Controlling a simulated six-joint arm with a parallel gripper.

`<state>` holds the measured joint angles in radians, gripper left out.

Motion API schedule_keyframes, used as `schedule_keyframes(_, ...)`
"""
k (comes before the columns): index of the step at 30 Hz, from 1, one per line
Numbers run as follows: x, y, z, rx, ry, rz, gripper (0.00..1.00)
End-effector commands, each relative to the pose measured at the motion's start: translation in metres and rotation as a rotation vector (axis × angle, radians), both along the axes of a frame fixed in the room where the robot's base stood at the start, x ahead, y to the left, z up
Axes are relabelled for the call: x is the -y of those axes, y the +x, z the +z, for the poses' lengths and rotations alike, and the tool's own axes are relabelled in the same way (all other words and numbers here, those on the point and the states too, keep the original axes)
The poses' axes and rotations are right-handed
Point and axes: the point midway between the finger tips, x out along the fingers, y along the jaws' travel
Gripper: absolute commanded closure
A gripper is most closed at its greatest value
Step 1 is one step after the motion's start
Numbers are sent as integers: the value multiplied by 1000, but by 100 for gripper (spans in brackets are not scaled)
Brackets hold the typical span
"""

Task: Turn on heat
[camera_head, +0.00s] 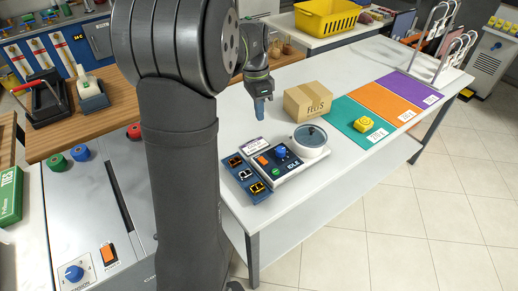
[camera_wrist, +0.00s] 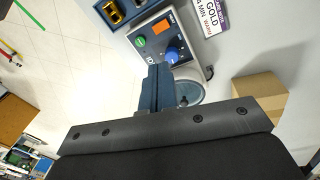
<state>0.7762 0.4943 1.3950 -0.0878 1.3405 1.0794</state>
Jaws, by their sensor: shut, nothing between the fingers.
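A grey control unit with a dark panel (camera_head: 291,166) stands on the white table; its display appears to read IDLE. It carries an orange switch (camera_head: 262,160), a blue knob (camera_head: 281,152) and a green button (camera_head: 276,171). In the wrist view, the orange switch (camera_wrist: 161,29), blue knob (camera_wrist: 173,55) and green button (camera_wrist: 141,41) show just beyond my fingers. No heat label is readable. A round tub (camera_head: 312,151) adjoins the panel. My gripper (camera_head: 260,112) points down above the table behind the unit, apart from it; its blue fingers (camera_wrist: 158,72) are shut and empty.
A blue tray (camera_head: 233,172) with several small items lies left of the unit. A sign (camera_wrist: 208,16) reads GOLD, 4 MIN, WARM. A cardboard box (camera_head: 306,101) stands right of my gripper. Colored mats (camera_head: 346,110) lie farther right. Another machine has an orange switch (camera_head: 108,253).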

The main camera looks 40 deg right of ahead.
Motion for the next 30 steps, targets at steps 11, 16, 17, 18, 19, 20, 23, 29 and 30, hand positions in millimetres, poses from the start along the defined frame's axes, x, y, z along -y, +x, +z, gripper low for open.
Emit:
schedule_keyframes(11, 0, -7, -12, 0, -75, -611, 100)
schedule_keyframes(16, 0, -10, -17, -2, -108, -883, 100)
schedule_keyframes(17, 0, -10, -17, -1, -114, -929, 100)
schedule_keyframes(18, 0, -11, -18, -1, -121, -987, 100)
schedule_keyframes(19, 0, -11, -19, 0, -126, -1027, 100)
schedule_keyframes(20, 0, -12, -20, 0, -131, -1065, 100)
schedule_keyframes(23, 0, -13, -22, 0, -144, -1174, 100)
schedule_keyframes(29, 0, -14, -24, 0, -158, -1287, 100)
schedule_keyframes(30, 0, -14, -24, 0, -159, -1295, 100)
